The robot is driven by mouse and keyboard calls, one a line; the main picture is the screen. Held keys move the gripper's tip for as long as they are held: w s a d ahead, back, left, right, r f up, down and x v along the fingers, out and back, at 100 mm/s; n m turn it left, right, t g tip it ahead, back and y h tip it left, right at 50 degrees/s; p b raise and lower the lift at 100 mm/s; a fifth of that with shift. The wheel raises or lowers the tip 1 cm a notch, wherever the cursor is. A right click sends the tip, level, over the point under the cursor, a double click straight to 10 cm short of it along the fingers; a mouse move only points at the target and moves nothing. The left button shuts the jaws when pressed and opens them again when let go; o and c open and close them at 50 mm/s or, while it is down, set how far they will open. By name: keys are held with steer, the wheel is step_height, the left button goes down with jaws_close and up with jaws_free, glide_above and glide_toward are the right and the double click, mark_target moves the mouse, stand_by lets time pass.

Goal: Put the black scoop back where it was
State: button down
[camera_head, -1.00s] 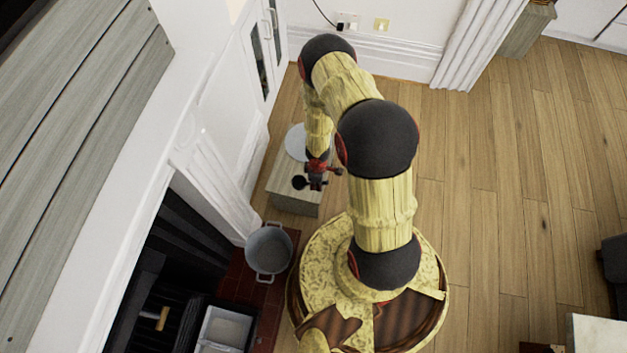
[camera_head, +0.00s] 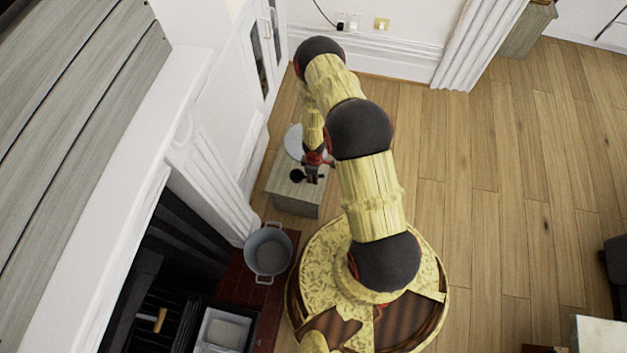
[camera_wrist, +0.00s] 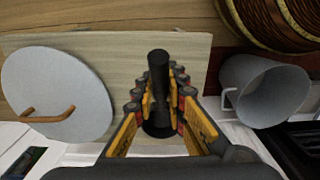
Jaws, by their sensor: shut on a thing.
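The black scoop (camera_head: 297,175) is in my gripper (camera_head: 312,177), over the pale wooden stand (camera_head: 296,201). In the wrist view, the scoop (camera_wrist: 158,62) shows as a dark upright cylinder between the two yellow and black fingers of my gripper (camera_wrist: 160,92). The fingers are shut on it. The stand's top (camera_wrist: 115,48) lies behind it in that view. I cannot tell whether the scoop touches the stand.
A white round lid (camera_wrist: 60,85) with a wooden handle lies on the stand beside the scoop; the head view shows part of it (camera_head: 292,140). A grey pot (camera_head: 268,252) stands on the dark red hearth tiles (camera_head: 238,285). The white wall is close at left; the wooden floor at right is open.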

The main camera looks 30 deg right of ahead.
steer(key=shift+f+b, duration=0.5)
steer(key=shift+f, duration=1)
steer(key=shift+f, duration=0.2)
steer(key=c, duration=1.8)
jaws_free()
steer(key=shift+r, duration=0.2)
